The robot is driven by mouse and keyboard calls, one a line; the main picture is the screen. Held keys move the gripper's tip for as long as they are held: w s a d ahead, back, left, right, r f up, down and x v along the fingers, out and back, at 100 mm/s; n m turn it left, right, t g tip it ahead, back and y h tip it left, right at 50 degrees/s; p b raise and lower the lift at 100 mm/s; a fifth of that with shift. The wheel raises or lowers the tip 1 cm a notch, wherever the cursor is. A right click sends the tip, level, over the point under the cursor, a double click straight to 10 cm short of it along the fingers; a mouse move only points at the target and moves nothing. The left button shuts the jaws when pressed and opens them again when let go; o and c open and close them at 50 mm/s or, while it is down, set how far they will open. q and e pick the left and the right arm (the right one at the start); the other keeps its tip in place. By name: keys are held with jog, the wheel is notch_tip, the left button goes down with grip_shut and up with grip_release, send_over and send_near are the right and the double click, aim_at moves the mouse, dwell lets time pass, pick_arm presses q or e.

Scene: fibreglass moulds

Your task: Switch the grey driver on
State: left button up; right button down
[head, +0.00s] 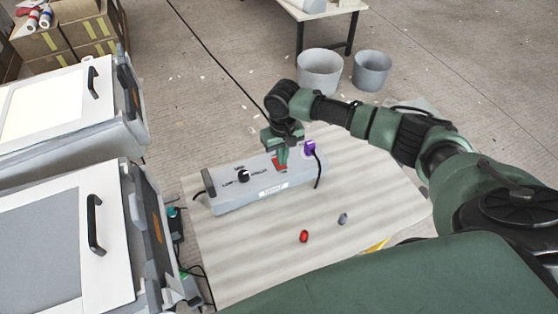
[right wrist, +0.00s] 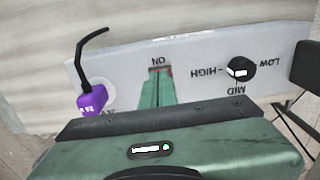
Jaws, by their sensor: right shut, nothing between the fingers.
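The dial (right wrist: 240,69) is clear of the gripper.
The table (head: 235,255) also holds a small red piece (head: 304,236) and a small grey piece (head: 343,218), in front of the driver. White-and-grey cabinets (head: 65,230) stand close on the left. Two grey buckets (head: 320,72) (head: 371,70) stand on the floor behind.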

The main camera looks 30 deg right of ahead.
jog(key=shift+f+b, duration=0.35)
jog(key=shift+f, duration=0.6)
dwell(0.5)
notch_tip(320, 180, up, 7)
jog(key=p, duration=0.8)
jog(key=shift+r, duration=0.1)
dwell(0.4)
